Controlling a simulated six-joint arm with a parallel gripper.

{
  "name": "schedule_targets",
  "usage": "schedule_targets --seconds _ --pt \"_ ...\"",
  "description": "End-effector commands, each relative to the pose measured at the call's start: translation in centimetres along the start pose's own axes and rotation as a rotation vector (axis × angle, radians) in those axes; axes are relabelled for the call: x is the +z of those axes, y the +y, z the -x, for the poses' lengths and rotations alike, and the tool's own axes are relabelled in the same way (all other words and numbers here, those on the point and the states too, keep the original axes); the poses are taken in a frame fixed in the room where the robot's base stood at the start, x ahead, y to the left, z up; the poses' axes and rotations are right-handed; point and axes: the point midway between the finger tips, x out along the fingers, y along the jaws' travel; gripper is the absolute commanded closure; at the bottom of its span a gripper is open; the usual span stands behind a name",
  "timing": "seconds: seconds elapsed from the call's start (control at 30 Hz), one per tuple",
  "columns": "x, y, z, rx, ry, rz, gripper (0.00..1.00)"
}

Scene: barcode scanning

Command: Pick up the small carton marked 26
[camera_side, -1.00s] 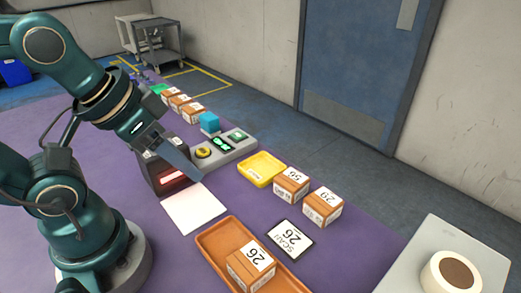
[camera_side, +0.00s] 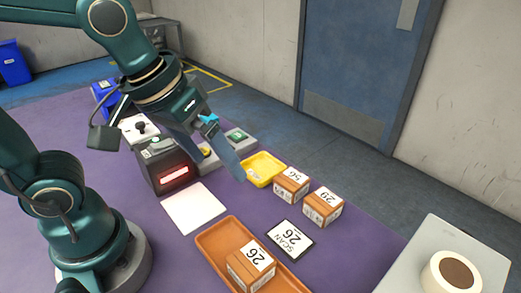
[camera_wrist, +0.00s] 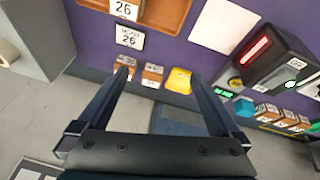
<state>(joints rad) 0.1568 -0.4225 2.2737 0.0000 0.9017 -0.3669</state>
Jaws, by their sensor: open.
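The small carton marked 26 (camera_side: 252,268) sits in the orange tray (camera_side: 210,240) at the front of the table, its white label facing up. In the wrist view the carton (camera_wrist: 124,10) shows at the top edge, partly cut off, in the tray (camera_wrist: 172,14). My gripper (camera_side: 223,168) is open and empty, above the table near the yellow tray and away from the carton. Its two fingers (camera_wrist: 160,76) are spread apart in the wrist view with nothing between them.
A SCAN 26 card (camera_side: 290,240) lies beside the orange tray. Cartons marked 56 (camera_side: 291,184) and 29 (camera_side: 323,207) stand behind it, next to the yellow tray (camera_side: 264,167). A scanner with a red window (camera_side: 174,174) and a white pad (camera_side: 193,207) lie left. A tape roll (camera_side: 452,274) is at right.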

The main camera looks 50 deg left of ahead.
Motion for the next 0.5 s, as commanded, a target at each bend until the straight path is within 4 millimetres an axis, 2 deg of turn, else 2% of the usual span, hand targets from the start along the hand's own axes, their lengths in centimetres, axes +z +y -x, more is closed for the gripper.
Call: schedule_targets --seconds 0.17,0.3,0.5 --pt "0.6 3.5 -2.9 -0.013 -0.146 -0.020 0.00" --pt "2.2 5.8 -5.3 -0.044 -0.246 -0.069 0.00" --pt "5.0 7.5 -7.8 -0.087 -0.346 -0.168 0.00"
